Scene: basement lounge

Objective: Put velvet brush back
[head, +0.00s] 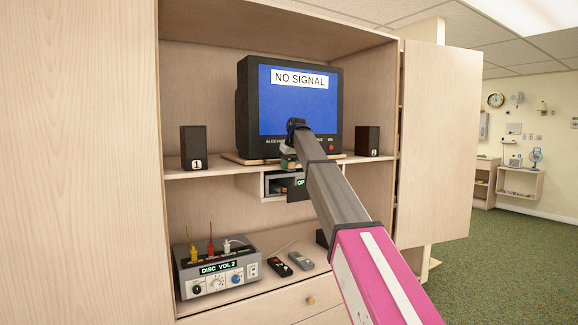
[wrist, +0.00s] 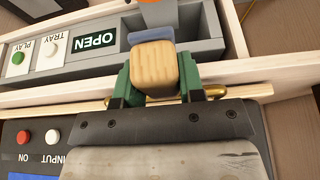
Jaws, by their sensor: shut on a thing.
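My gripper (wrist: 153,80) has green fingers shut on the velvet brush (wrist: 153,69). Its pale wooden block is between the fingers, and a blue-grey pad (wrist: 151,35) shows at its far side. Beyond the brush in the wrist view is a grey disc player (wrist: 200,47) with an "OPEN" display and PLAY and TRAY buttons. In the head view my gripper (head: 289,160) is in front of the television's lower edge, just above the player (head: 277,184) under the shelf. The brush is too small to make out clearly there. I cannot tell whether it touches the player.
The television (head: 257,100) stands on the shelf (head: 215,171) between two dark speakers (head: 194,147) (head: 367,141). An open cabinet door (head: 437,140) stands at right.

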